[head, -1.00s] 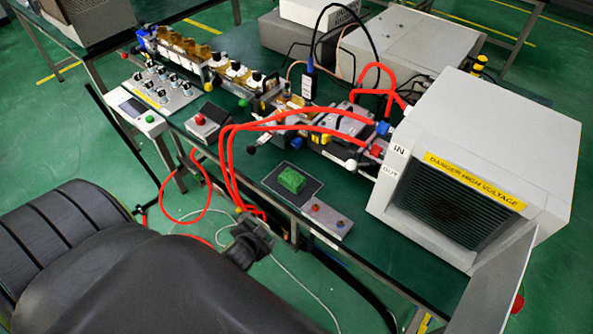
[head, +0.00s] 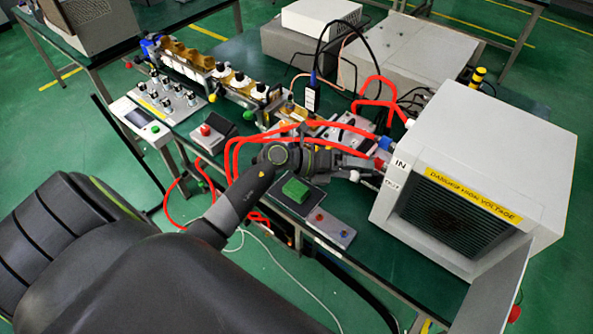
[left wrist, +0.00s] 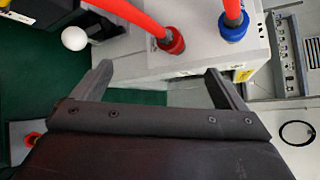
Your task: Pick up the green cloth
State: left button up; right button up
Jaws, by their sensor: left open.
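The green cloth (head: 295,190) is a small folded block on a dark square pad (head: 318,198) near the front edge of the green bench. My left gripper (head: 368,163) is above the bench, behind and to the right of the cloth, pointing right towards the grey cabinet. In the left wrist view its two fingers (left wrist: 160,78) stand wide apart with nothing between them. The cloth does not show in the left wrist view. My right gripper is not in view.
Red hoses (head: 270,138) run close to my left arm and into the grey high-voltage cabinet (head: 480,160). A red fitting (left wrist: 171,40), a blue fitting (left wrist: 232,26) and a white ball knob (left wrist: 74,38) are near the fingers. A small button box (head: 332,227) sits right of the pad.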

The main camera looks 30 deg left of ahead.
pick_arm(q)
notch_tip(320, 180, down, 2)
jog(key=a+m+g+y, duration=0.2)
jog(key=m+g+y, duration=0.1)
jog(key=g, duration=0.1)
jog(key=r+g+y+p, duration=0.1)
jog(key=r+g+y, duration=0.1)
jog(key=g+y, duration=0.45)
send_over(295, 189)
jog(key=t+y, duration=0.2)
jog(key=shift+g, duration=0.35)
jog(key=f+b, duration=1)
jog(key=f, duration=0.1)
jog(key=shift+s+f+b, duration=0.15)
jog(key=shift+s+b, duration=0.05)
jog(key=shift+b, duration=0.15)
notch_tip(295, 189, down, 2)
jog(key=b, duration=0.2)
jog(key=shift+w+f+b, duration=0.1)
jog(key=shift+f+b, duration=0.15)
jog(key=shift+b, duration=0.05)
jog(key=shift+f+b, duration=0.45)
jog(key=shift+b, duration=0.05)
notch_tip(295, 189, down, 2)
jog(key=shift+w+p, duration=0.15)
jog(key=shift+p, duration=0.35)
jog(key=shift+f, duration=0.5)
